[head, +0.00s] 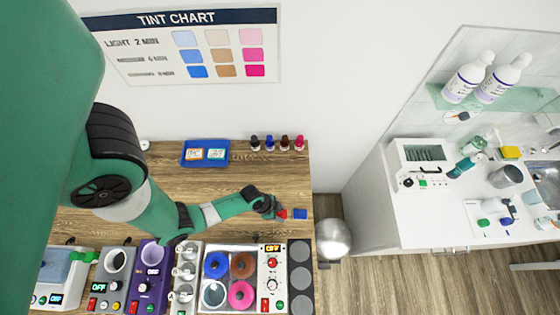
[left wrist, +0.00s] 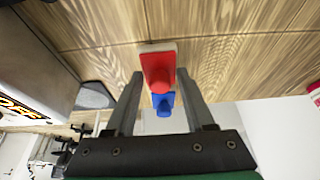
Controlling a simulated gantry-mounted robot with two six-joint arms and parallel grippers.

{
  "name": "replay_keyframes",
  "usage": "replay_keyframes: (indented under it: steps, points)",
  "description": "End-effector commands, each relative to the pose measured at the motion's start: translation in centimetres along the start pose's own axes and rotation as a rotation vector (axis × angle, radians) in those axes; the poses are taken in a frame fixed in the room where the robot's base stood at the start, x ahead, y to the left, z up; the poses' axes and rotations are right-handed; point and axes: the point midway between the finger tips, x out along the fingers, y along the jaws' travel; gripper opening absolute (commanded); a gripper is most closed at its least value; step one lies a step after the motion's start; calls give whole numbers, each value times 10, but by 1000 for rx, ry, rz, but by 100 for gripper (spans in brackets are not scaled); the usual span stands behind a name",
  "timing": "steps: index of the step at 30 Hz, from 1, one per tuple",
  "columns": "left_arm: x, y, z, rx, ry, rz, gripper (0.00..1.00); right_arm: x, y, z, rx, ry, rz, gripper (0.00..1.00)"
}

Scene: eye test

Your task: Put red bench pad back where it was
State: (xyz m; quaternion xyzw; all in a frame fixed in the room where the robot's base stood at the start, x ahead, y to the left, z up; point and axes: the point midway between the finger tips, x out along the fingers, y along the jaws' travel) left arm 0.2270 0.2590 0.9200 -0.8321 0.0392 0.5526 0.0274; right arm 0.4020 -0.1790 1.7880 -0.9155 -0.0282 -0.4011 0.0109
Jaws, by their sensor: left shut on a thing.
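The red bench pad (head: 282,214) is at the tip of my left gripper (head: 277,211), over the right part of the wooden bench in the head view. In the left wrist view the red bench pad (left wrist: 157,66) sits between the two fingers, and my left gripper (left wrist: 160,78) is shut on it. A blue pad (head: 300,214) is just right of the red one; it also shows in the left wrist view (left wrist: 163,103). I cannot tell whether the red pad touches the bench. My right gripper is in neither view.
A row of devices with a tray of coloured discs (head: 229,251) lines the bench front. A blue tray (head: 205,153) and several small bottles (head: 277,143) stand at the back. A silver sphere (head: 333,239) is beyond the bench's right edge. Bare wood (head: 222,177) lies behind my forearm.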

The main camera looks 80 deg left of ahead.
Motion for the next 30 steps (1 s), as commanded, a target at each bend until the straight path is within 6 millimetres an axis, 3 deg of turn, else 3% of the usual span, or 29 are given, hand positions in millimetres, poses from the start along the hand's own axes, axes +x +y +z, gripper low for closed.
replay_keyframes:
  steps: [10, 11, 15, 24, 30]
  points:
    - [5, 0, 2, 0, 0, 0, 9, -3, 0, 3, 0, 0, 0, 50]
    - [3, 0, 1, 0, 0, 0, 59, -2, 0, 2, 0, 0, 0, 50]
    - [3, 0, 1, 0, 0, 0, 84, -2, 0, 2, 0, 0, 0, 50]
    - [1, 0, 0, 0, 0, 0, 84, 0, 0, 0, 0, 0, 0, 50]
    - [-27, 0, -1, -1, 1, -1, 84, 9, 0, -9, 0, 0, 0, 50]
